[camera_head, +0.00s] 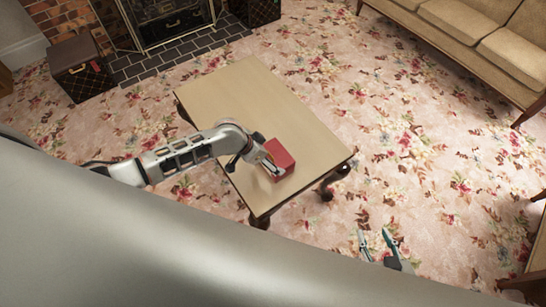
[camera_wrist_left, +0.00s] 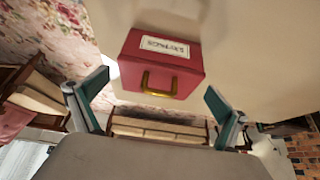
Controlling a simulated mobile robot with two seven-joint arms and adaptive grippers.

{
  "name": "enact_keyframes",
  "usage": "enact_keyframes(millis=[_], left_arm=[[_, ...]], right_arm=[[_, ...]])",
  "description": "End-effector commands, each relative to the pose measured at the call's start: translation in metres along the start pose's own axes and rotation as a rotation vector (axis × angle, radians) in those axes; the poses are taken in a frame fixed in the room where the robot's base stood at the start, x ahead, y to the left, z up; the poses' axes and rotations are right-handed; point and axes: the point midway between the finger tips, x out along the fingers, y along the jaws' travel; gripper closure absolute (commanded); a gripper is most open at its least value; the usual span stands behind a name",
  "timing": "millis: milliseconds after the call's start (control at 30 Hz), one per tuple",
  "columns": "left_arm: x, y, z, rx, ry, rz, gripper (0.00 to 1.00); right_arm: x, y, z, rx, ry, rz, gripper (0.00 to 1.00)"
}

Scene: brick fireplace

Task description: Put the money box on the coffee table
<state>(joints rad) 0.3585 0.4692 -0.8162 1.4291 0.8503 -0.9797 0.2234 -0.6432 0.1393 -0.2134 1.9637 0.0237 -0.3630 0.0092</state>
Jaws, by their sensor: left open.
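The red money box (camera_head: 281,154) sits on the wooden coffee table (camera_head: 240,90), toward its near right end. In the left wrist view the box (camera_wrist_left: 160,62) shows a white label and a brass handle, against the pale table top (camera_wrist_left: 245,50). My left gripper (camera_head: 271,167) is open at the box's near left side. In the wrist view its two fingers stand apart to either side of the box, and no grip on it shows. My right gripper (camera_head: 376,238) is open and empty over the carpet, right of the table.
A beige sofa (camera_head: 470,35) stands at the upper right. A dark trunk (camera_head: 82,70) stands at the upper left, near the fireplace (camera_head: 170,20). The rest of the table top is bare. Flowered carpet (camera_head: 400,130) between table and sofa is clear.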

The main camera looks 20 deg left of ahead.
Motion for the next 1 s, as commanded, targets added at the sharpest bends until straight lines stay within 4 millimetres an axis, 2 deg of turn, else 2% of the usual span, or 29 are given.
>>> enact_keyframes(millis=[33, 200, 333, 467, 567, 700, 800, 900, 1000], left_arm=[[-0.015, -0.001, -0.003, 0.002, 0.003, -0.002, 0.0], [-0.044, 0.0, -0.002, 0.001, 0.002, 0.0, 0.0], [-0.058, 0.0, -0.001, 0.0, 0.0, 0.0, 0.0], [-0.063, 0.004, 0.0, -0.002, 0.006, 0.003, 0.0], [-0.061, 0.023, 0.002, -0.01, 0.04, 0.017, 0.0], [-0.059, 0.067, 0.005, -0.044, 0.148, 0.029, 0.0], [-0.066, 0.091, 0.01, -0.083, 0.241, 0.008, 0.0], [-0.079, 0.105, 0.021, -0.124, 0.319, -0.038, 0.0], [-0.096, 0.11, 0.04, -0.159, 0.376, -0.106, 0.0]], right_arm=[[-0.004, 0.0, -0.005, 0.0, 0.0, -0.001, 0.6], [-0.009, 0.001, -0.011, -0.002, -0.003, -0.001, 0.6], [-0.011, 0.002, -0.016, -0.004, -0.001, 0.0, 0.6], [-0.012, 0.003, -0.019, -0.004, 0.002, 0.002, 0.6], [-0.012, 0.004, -0.021, -0.004, 0.005, 0.003, 0.6], [-0.012, 0.004, -0.022, -0.005, 0.009, 0.004, 0.6], [-0.012, 0.004, -0.022, -0.005, 0.009, 0.004, 0.6], [-0.012, 0.005, -0.022, -0.005, 0.008, 0.004, 0.6], [-0.012, 0.005, -0.022, -0.005, 0.008, 0.004, 0.6]])
